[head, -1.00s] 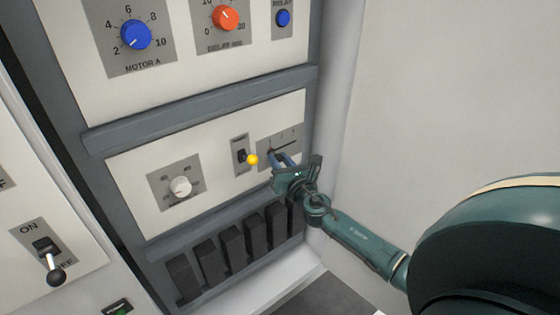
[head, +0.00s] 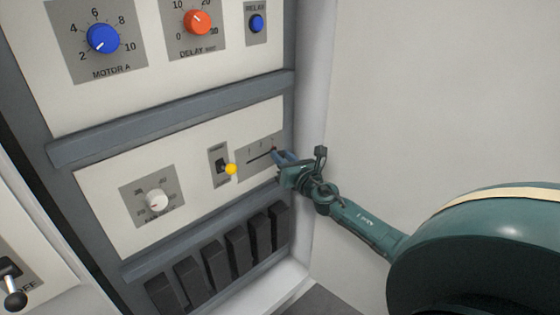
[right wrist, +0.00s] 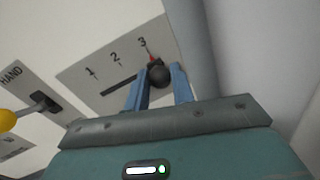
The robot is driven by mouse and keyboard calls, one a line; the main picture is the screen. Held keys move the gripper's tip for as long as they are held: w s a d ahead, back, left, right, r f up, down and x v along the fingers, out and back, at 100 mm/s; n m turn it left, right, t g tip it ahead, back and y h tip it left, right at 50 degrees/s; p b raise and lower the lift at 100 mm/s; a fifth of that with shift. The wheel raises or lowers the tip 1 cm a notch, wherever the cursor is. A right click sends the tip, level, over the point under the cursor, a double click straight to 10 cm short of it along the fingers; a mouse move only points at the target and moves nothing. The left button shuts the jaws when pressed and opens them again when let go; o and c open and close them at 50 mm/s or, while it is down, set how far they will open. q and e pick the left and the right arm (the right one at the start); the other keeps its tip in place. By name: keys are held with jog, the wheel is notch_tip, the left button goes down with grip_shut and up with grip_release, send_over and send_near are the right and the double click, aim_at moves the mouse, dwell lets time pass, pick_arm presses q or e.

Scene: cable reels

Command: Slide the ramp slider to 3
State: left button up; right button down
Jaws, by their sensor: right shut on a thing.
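The ramp slider is a round black knob (right wrist: 159,76) with a small red pointer, on a grey scale plate (right wrist: 112,62) marked 1, 2 and 3. In the right wrist view the knob is at the right end of the dark slot and the red pointer is beside the 3. The plate also shows in the head view (head: 249,149). My right gripper (head: 277,154) is shut on the knob, with its blue fingers (right wrist: 163,86) on either side of it. My left gripper is not in view.
A toggle switch with a yellow tip (head: 231,169) is just left of the slider plate. A white dial (head: 157,201) is farther left. A row of black blocks (head: 237,246) lies below. A grey frame post and pale wall bound the panel on the right.

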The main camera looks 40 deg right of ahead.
jog(key=c, duration=1.4)
grip_release()
jog(key=shift+d, duration=0.3)
jog(key=shift+o, duration=1.1)
jog(key=shift+a, duration=0.1)
jog(key=shift+s, duration=0.1)
jog(key=s+a, duration=0.1)
jog(key=s, duration=1.2)
jog(key=shift+a, duration=0.3)
